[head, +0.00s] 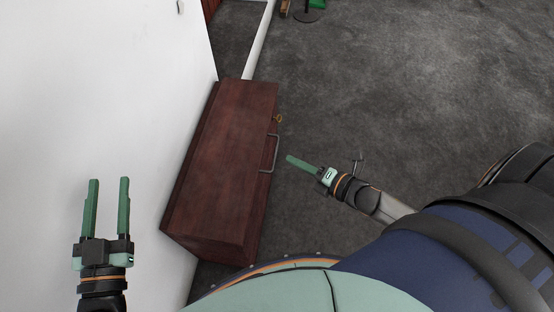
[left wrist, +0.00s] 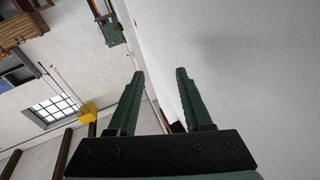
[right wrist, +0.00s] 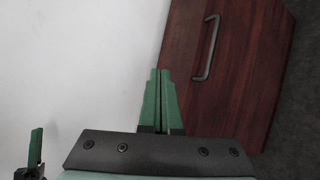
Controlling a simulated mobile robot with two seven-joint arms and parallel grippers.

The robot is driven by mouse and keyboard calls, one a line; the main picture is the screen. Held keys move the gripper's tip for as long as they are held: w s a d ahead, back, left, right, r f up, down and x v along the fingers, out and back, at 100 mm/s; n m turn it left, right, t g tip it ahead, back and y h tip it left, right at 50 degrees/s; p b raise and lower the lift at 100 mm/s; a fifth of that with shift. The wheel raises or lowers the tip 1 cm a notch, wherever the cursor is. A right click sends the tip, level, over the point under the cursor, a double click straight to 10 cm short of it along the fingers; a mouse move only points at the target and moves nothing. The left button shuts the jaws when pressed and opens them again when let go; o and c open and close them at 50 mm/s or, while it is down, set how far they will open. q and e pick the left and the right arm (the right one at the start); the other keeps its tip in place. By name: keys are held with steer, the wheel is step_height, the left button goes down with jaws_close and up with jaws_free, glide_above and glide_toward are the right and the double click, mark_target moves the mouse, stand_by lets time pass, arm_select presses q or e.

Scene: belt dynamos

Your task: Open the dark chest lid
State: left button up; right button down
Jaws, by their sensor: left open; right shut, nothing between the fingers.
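The dark red-brown wooden chest (head: 222,165) stands on the floor against the white wall in the head view. Its lid looks closed. A grey bar handle (head: 270,154) is on its right long side, with a small brass-coloured lock piece (head: 278,118) near it. My right gripper (head: 289,157) is shut and empty, just right of the handle in the head view. The right wrist view shows the chest (right wrist: 245,60) and handle (right wrist: 207,48) beyond the shut fingers (right wrist: 160,72). My left gripper (head: 109,180) is open and empty, left of the chest, in front of the white wall.
The white wall (head: 110,80) runs along the chest's left side. Grey floor (head: 400,80) is clear to the right of the chest. A dark round-based stand (head: 307,15) and a green item are at the far top.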

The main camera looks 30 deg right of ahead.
steer(key=d+f+n+g+y+b, duration=0.2)
steer(key=f+n+y+b, duration=0.1)
steer(key=f+n+b, duration=0.65)
steer(key=d+f+n+g+y+b, duration=0.25)
steer(key=f+n+b, duration=0.3)
steer(key=n, duration=0.65)
arm_select(q)
steer(key=s+d+r+m+t+h, duration=0.2)
steer(key=s+m+h, duration=0.4)
steer(key=h, duration=0.3)
steer(key=shift+s+d+r+t+b, duration=0.15)
steer(key=shift+s+t+b, duration=0.15)
steer(key=shift+s+t, duration=0.4)
arm_select(e)
steer(key=w+a, duration=0.6)
steer(key=a, duration=0.1)
steer(key=shift+a+r, duration=0.15)
steer(key=shift+r, duration=0.15)
arm_select(q)
steer(key=shift+w+r, duration=0.1)
steer(key=shift+w, duration=0.05)
arm_select(e)
steer(key=shift+h, duration=0.25)
